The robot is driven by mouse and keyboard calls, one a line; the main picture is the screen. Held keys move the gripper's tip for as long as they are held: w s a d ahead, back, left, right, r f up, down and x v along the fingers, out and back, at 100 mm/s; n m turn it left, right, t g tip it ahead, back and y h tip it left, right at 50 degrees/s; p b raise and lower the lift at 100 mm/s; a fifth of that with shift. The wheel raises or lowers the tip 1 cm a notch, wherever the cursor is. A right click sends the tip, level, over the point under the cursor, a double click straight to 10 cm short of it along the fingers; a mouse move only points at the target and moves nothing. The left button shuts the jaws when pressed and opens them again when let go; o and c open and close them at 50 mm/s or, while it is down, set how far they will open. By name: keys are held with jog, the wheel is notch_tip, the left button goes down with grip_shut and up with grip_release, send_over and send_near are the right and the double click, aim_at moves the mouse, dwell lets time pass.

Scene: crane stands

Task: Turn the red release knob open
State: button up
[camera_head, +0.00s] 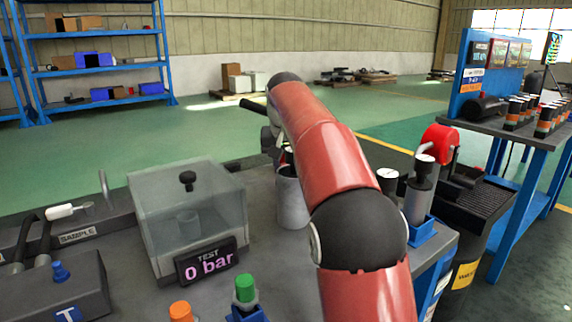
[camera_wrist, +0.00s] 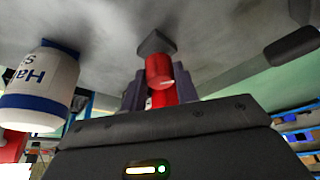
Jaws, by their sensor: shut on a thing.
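The red release knob (camera_wrist: 158,66) shows in the wrist view as a short red cylinder on a dark grey base against a grey surface. My gripper (camera_wrist: 158,84) has a dark finger on each side of it and is shut on it. A further red part shows below the knob, between the fingers. In the head view my red arm hides the knob and most of my gripper. I cannot tell how far the knob is turned.
A white and blue labelled container (camera_wrist: 42,85) stands left of my gripper in the wrist view. In the head view a clear box (camera_head: 185,215) with a "TEST 0 bar" display (camera_head: 207,261) stands left of my arm. A grey cylinder (camera_head: 291,205) is close beside my arm.

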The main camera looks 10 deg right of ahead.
aim_at(285, 164)
jog(key=shift+w+a+m+g+h, duration=0.1)
jog(key=shift+m+g+h, duration=0.3)
jog(key=shift+m, duration=1)
jog(key=shift+m+g+h, duration=0.1)
jog(key=shift+m+h, duration=0.5)
jog(key=shift+m, duration=0.8)
jog(key=o, duration=1)
jog(key=v, duration=0.4)
jog(key=shift+a+r, duration=0.15)
jog(key=shift+r, duration=0.2)
jog(key=s+a+b, duration=0.1)
jog(key=s+a, duration=0.3)
jog(key=s+a+b, duration=0.2)
jog(key=s+a, duration=0.2)
jog(key=s, duration=0.1)
jog(key=shift+a+r, duration=0.1)
